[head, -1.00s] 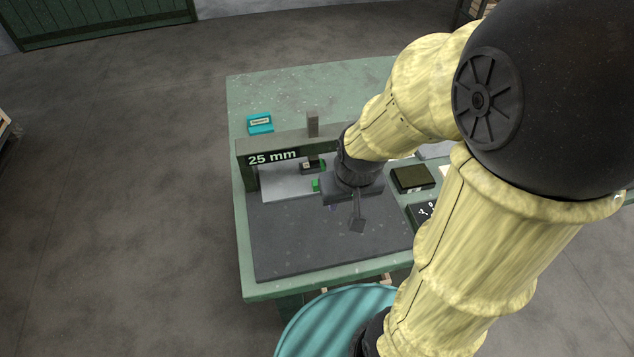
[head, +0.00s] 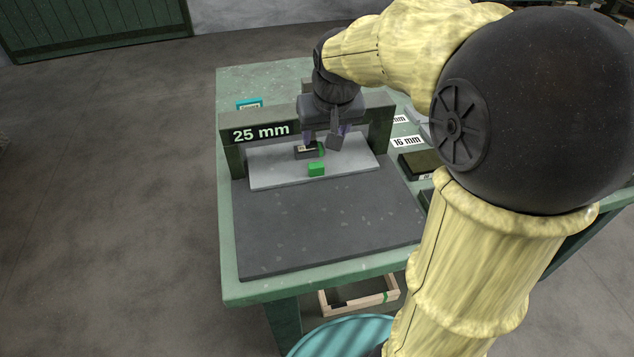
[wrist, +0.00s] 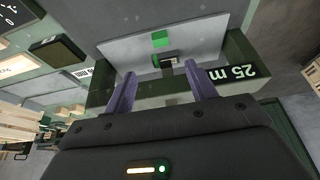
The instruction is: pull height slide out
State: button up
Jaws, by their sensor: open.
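A dark gate marked "25 mm" (head: 262,131) stands across a light grey plate (head: 270,174). A green block (head: 316,169) sits on the plate, beside a small dark block with a pale label (head: 303,153). I cannot tell which of these parts is the height slide. My gripper (head: 322,141) is open and empty, pointing down at the gate's opening. The wrist view shows my gripper's two fingers (wrist: 160,70) apart, on either side of the small dark block (wrist: 168,60), with the green block (wrist: 160,39) beyond. Contact is not clear.
A dark grey mat (head: 320,235) in front of the plate is clear. A teal box (head: 249,104) stands behind the gate. To the right are a "16 mm" label (head: 407,141) and a dark block (head: 415,162). A wooden tray (head: 360,297) is below the bench front.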

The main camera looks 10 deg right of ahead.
aim_at(317, 166)
jog(key=shift+w, duration=0.3)
jog(key=b+x, duration=0.2)
jog(key=x, duration=1.5)
jog(key=shift+w+f+b, duration=0.1)
jog(key=shift+w+b, duration=0.05)
jog(key=shift+b, duration=0.2)
grip_shut()
